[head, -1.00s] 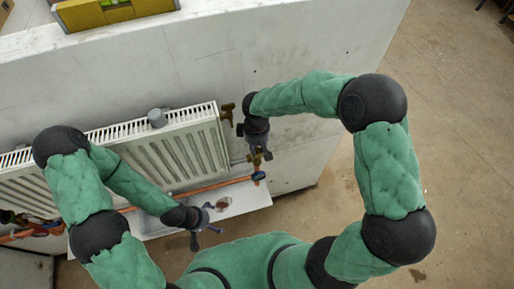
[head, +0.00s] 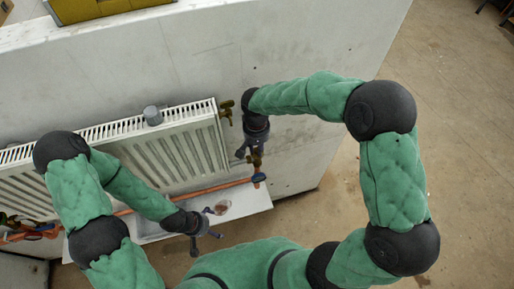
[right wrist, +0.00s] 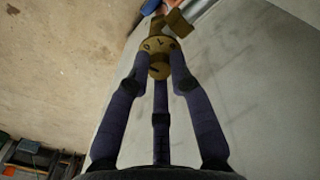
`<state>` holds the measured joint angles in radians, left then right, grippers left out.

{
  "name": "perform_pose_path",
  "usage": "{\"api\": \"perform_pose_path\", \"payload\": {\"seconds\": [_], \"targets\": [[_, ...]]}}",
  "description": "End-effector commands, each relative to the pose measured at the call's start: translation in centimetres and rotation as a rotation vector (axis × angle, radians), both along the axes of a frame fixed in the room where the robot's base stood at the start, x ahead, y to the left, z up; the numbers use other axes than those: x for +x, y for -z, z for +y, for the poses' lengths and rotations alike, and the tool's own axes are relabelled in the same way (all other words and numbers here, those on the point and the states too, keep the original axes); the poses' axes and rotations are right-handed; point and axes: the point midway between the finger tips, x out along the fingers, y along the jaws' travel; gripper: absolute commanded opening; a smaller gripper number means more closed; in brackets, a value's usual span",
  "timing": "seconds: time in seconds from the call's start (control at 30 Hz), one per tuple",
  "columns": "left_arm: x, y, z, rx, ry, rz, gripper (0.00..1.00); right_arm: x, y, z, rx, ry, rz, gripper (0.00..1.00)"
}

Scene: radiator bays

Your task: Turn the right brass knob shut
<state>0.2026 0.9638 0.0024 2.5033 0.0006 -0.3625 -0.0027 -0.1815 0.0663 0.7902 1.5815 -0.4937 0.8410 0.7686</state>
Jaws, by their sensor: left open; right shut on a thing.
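The right brass knob (right wrist: 158,55) is round, with dark marks on its face. In the right wrist view it sits between the tips of my right gripper (right wrist: 160,75), whose three dark fingers are shut on it. In the head view the right gripper (head: 252,150) points down at the brass fitting (head: 256,161) beside the radiator's lower right corner; its fingers partly hide the knob there. My left gripper (head: 205,237) is open and apart from the knob, in front of the white shelf, with nothing seen in it.
A white radiator (head: 170,150) hangs on the pale wall (head: 300,50). Another brass fitting (head: 227,108) is at its upper right. An orange pipe (head: 205,189) runs below to a blue-handled valve (head: 258,178). A white shelf (head: 245,204) is underneath.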

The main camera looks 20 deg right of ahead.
Motion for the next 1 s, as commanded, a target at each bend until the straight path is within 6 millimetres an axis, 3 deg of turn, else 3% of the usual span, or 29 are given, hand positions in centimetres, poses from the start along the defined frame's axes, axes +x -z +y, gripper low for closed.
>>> {"api": "perform_pose_path", "payload": {"seconds": [0.4, 0.97, 1.0], "targets": [[0.0, 0.62, 0.0, 0.0, 0.0, 0.0, 0.98, -0.02, 0.07, 0.0, 0.0, 0.196, 0.0, 0.0], [0.0, 0.67, -0.01, 0.0, 0.0, 0.0, 0.98, -0.02, 0.03, 0.0, 0.0, 0.226, 0.001, 0.0], [0.0, 0.67, -0.01, 0.0, 0.0, 0.0, 0.98, -0.02, 0.03, 0.0, 0.0, 0.226, 0.001, 0.28]]}}
